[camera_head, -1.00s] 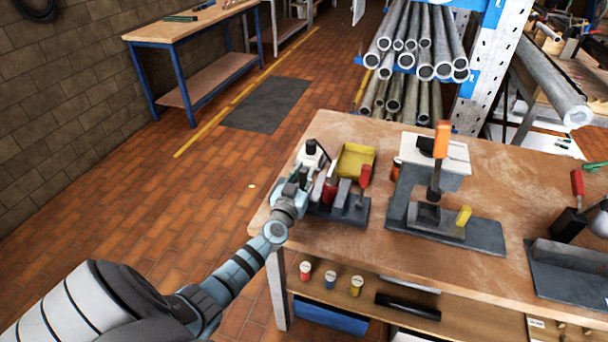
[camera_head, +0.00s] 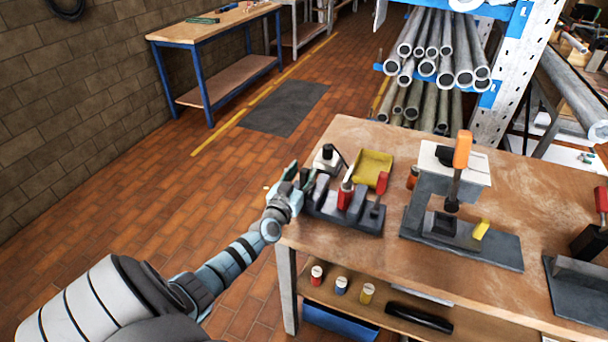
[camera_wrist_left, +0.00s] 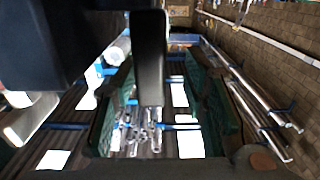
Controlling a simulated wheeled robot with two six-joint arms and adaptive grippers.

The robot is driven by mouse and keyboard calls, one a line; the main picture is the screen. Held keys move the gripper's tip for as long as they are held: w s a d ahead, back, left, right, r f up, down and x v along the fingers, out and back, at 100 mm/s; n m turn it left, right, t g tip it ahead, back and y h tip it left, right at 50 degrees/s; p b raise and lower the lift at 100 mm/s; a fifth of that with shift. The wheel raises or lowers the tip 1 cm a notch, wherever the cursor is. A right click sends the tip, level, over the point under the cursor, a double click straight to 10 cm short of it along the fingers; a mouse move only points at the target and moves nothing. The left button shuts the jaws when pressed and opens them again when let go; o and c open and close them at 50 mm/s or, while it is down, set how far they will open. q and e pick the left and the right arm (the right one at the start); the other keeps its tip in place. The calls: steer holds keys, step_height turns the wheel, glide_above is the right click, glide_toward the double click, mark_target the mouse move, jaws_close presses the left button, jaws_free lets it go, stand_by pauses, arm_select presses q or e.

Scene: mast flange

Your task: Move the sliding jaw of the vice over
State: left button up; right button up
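The vice (camera_head: 370,222) sits at the left end of the near workbench, a dark grey base with upright grey blocks. It has a red part in the middle and a red-topped lever at its right. I cannot clearly tell which block is the sliding jaw. My left gripper (camera_head: 295,178) is beside the left end of the vice, close to the bench edge. Its dark green fingers look spread, and the left wrist view shows a gap between them (camera_wrist_left: 162,115). I see nothing clamped there. A dark bar (camera_wrist_left: 150,60) crosses that view from above. My right gripper is out of view.
Behind the vice are a white-and-black item (camera_head: 327,158) and a yellow tray (camera_head: 372,167). A press with an orange handle (camera_head: 462,150) stands to the right. The workbench (camera_head: 350,133) has a lower shelf with small jars. Tiled floor is free at left.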

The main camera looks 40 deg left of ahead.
arm_select(q)
steer(key=shift+d, duration=0.15)
steer(key=v, duration=1.2)
